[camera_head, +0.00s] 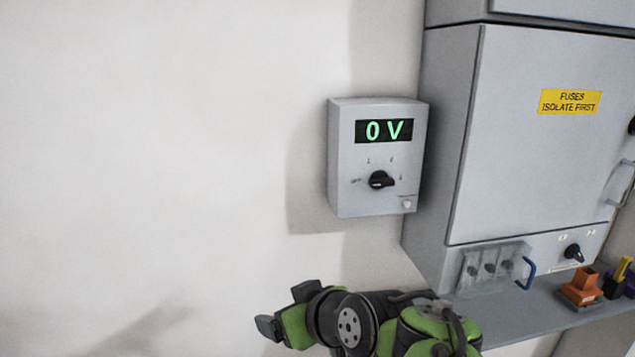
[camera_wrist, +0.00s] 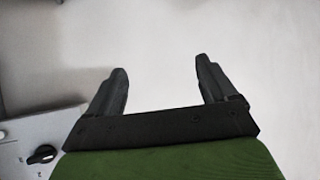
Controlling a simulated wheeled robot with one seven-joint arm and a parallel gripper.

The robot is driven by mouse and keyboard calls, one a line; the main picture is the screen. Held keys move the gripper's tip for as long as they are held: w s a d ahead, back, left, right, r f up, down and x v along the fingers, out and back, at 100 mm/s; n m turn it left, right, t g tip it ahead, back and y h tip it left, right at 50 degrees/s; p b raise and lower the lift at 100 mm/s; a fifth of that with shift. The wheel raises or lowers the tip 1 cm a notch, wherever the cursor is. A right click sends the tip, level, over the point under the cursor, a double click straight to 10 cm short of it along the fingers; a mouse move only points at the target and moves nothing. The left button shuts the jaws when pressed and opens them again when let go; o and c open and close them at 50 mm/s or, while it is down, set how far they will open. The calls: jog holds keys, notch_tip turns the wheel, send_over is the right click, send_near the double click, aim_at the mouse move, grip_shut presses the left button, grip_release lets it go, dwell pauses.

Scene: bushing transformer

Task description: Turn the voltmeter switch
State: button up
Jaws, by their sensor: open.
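The voltmeter (camera_head: 345,150) is a grey box on the wall, its display (camera_head: 384,131) reading "0 V" in green. Its switch (camera_head: 381,180) is a black rotary knob below the display, among small position marks too small to read surely. My gripper (camera_head: 282,307) is below and left of the voltmeter in the head view, apart from it. In the wrist view my gripper (camera_wrist: 162,72) is open, with nothing between its fingers. The wrist view also shows a black knob (camera_wrist: 43,154) on a grey panel at the lower left, apart from the fingers.
The wall left of the voltmeter is bare.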

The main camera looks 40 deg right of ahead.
jog(key=w+d+r+m+t+h, duration=0.1)
jog(key=d+r+t, duration=0.15)
jog(key=d, duration=0.25)
jog(key=m+t+h+p, duration=0.2)
jog(key=m+h, duration=0.2)
jog(key=h, duration=0.4)
send_near(384, 184)
jog(key=p+x, duration=0.6)
jog(key=x, duration=0.3)
jog(key=shift+w+d, duration=0.1)
jog(key=shift+w, duration=0.15)
jog(key=shift+c, duration=0.3)
jog(key=c, duration=1)
